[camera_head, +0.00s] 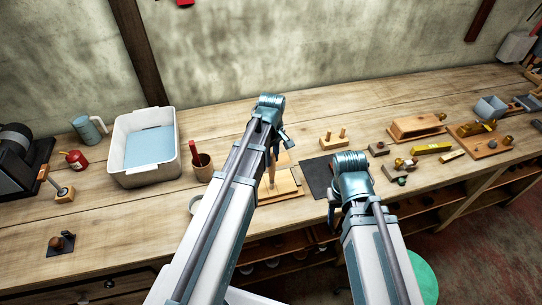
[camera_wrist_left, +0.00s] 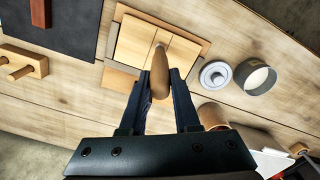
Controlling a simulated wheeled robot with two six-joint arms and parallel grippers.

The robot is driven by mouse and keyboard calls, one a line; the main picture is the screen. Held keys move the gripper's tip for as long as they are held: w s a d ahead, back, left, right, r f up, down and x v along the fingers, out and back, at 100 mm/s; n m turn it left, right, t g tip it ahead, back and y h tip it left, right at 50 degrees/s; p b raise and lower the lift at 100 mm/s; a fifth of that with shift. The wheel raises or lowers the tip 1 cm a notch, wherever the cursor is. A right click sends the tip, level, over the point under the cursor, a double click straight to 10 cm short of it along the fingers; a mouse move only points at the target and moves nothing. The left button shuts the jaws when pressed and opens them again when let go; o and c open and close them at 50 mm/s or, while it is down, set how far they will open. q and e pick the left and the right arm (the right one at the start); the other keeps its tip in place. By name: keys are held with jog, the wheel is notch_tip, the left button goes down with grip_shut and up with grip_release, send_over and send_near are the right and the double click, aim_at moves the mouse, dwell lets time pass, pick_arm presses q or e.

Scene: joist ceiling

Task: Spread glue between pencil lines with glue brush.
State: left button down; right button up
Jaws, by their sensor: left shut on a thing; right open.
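My left gripper (camera_wrist_left: 159,88) is shut on the glue brush, whose brown wooden handle (camera_wrist_left: 160,78) shows between its fingers in the left wrist view. The brush tip points at a pale wooden board (camera_wrist_left: 133,45) with dark lines across it; I cannot tell whether it touches. The board (camera_head: 287,188) also shows in the head view, partly hidden by my left arm. A grey pot with white contents (camera_wrist_left: 259,79) stands beside a round grey lid (camera_wrist_left: 215,75). My right gripper (camera_head: 334,211) is open, near the front edge by the dark mat.
A dark mat (camera_head: 317,177) lies right of the board, with a wooden peg block (camera_head: 334,139) behind it. Planes and blocks occupy the right bench.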

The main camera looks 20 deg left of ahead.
pick_arm(q)
jog(key=s+d, duration=0.2)
jog(key=s, duration=0.1)
jog(key=shift+w+a+r, duration=0.1)
jog(key=shift+w, duration=0.1)
dwell(0.3)
jog(key=shift+w+a, duration=0.5)
jog(key=shift+w, duration=0.25)
jog(key=shift+w+a, duration=0.45)
jog(key=shift+w, duration=0.35)
